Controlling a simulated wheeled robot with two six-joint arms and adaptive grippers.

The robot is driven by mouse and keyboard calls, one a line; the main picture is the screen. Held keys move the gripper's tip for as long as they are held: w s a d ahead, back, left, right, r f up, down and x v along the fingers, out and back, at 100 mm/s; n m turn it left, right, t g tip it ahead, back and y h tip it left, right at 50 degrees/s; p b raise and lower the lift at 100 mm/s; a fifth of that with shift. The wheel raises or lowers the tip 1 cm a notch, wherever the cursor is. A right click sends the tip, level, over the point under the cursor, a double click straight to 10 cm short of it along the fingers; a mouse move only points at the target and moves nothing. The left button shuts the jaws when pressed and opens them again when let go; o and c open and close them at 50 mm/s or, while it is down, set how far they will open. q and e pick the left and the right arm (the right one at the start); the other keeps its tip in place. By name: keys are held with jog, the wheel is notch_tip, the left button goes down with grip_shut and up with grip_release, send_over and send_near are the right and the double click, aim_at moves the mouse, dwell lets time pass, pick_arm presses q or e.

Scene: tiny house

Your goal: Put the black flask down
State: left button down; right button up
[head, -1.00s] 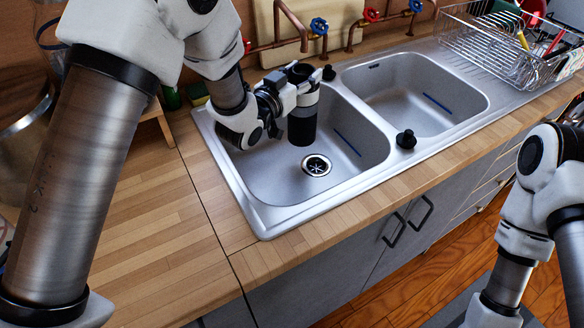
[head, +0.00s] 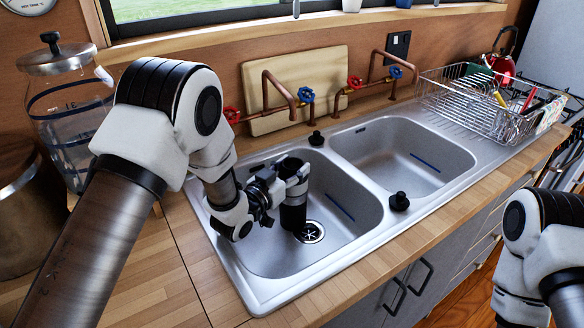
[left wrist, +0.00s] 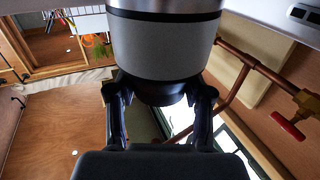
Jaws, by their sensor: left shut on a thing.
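The black flask (head: 293,214) is upright inside the left sink basin (head: 345,236), just left of the drain (head: 310,232). Its base appears low, near the basin floor; I cannot tell if it touches. My left gripper (head: 283,187) is shut on its upper part, reaching in from the basin's left side. In the left wrist view the flask's light grey band and dark parts (left wrist: 165,48) fill the top middle, between the two fingers of the gripper (left wrist: 161,92). My right arm shows at the right edge, but its gripper is out of view.
The right basin (head: 405,160) is empty. Black plugs (head: 399,201) stand on the sink rim. Copper pipes with red and blue taps (head: 306,95) rise behind. A dish rack (head: 490,105) is at the back right, and a glass jar (head: 68,120) at the left.

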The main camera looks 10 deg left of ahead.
pick_arm(q)
jog(key=shift+c, duration=2.3)
grip_release()
jog(key=shift+s, duration=0.1)
jog(key=shift+r, duration=0.15)
jog(key=b+v, duration=0.1)
jog(key=v, duration=0.6)
jog(key=shift+s, duration=0.2)
